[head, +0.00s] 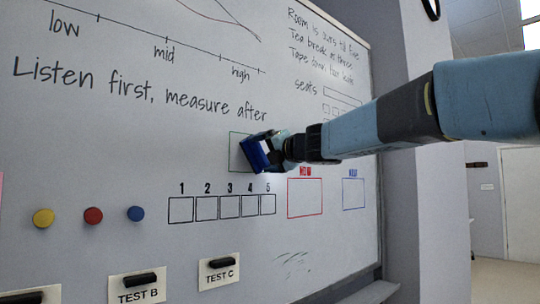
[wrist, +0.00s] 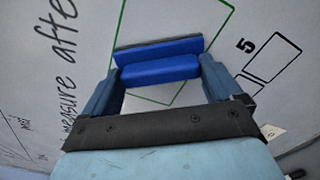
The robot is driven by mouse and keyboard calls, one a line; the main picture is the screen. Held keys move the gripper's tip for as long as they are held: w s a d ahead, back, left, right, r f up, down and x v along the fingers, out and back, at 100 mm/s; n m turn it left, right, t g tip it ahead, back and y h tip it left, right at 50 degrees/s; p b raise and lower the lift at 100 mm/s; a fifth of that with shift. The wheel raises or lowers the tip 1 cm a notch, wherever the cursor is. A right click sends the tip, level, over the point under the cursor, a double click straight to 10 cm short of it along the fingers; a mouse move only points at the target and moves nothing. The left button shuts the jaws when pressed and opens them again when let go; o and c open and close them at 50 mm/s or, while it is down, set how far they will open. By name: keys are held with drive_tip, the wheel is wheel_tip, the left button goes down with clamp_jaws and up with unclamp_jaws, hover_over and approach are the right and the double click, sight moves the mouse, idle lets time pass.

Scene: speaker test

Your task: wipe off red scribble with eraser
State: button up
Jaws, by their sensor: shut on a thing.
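My gripper (head: 274,148) is at the board and shut on a blue eraser (head: 255,155). In the wrist view the eraser (wrist: 160,70) lies crosswise between the two fingers. It is over or against a green-outlined square on the whiteboard (head: 130,140); I cannot tell if it touches the board. The eraser and gripper hide part of the square. I see no red scribble in the visible part of the square. A thin red curve (head: 225,18) belongs to a graph at the top.
Numbered boxes (head: 220,208), a red-outlined box (head: 305,198) and a blue-outlined box (head: 353,194) are below. Yellow (head: 43,218), red (head: 93,216) and blue (head: 136,214) magnets sit at left. Cards TEST B (head: 138,288) and TEST C (head: 219,272) hang lower. Faint grey strokes (head: 292,262) show.

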drive_tip(key=shift+s+a, duration=0.55)
drive_tip(key=shift+a, duration=0.1)
drive_tip(key=shift+s+d, duration=0.1)
drive_tip(key=shift+d, duration=0.05)
drive_tip(key=shift+v, duration=2.85)
drive_tip(key=shift+d, duration=0.1)
drive_tip(key=shift+v, duration=1.45)
